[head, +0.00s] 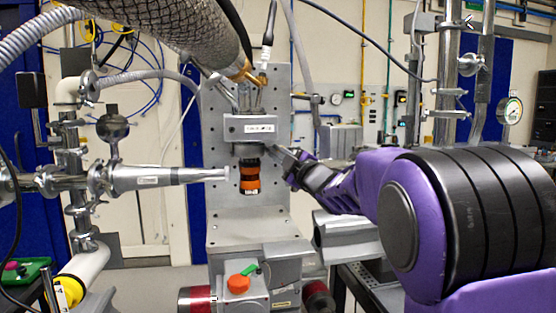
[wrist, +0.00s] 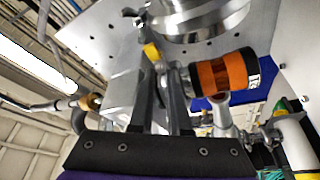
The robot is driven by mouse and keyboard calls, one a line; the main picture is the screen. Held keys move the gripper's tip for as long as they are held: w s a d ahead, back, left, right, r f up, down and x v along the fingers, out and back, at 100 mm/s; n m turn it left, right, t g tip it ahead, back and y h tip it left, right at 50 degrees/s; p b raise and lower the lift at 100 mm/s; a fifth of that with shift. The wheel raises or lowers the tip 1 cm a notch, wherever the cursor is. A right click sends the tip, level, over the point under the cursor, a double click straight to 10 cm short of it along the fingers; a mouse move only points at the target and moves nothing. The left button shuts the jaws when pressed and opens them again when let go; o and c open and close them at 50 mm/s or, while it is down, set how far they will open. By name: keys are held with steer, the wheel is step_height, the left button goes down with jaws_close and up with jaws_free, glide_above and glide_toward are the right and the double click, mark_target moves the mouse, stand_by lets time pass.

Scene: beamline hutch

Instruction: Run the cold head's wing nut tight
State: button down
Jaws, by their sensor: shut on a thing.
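The cold head shows in the head view as a grey labelled block (head: 248,128) on a perforated upright plate, with an orange and black cylinder (head: 250,178) below it. My gripper (head: 284,157) reaches in from the right, its tips beside the block's lower right edge. In the wrist view my gripper (wrist: 163,68) has its two fingers close together beside the orange and black cylinder (wrist: 222,76). A small yellow piece (wrist: 152,51) shows at the fingertips; it looks like part of the wing nut. The fingers are shut on it and hide most of it.
A braided hose (head: 175,35) comes down to the block from the upper left. A metal pipe (head: 150,177) points at the cylinder from the left. An orange knob (head: 238,284) sits on a box below. A pressure gauge (head: 512,110) stands at the right.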

steer(key=c, duration=1)
jaws_free()
steer(key=shift+c, duration=0.2)
steer(key=v, duration=1.7)
steer(key=shift+d, duration=0.2)
steer(key=shift+s, duration=0.1)
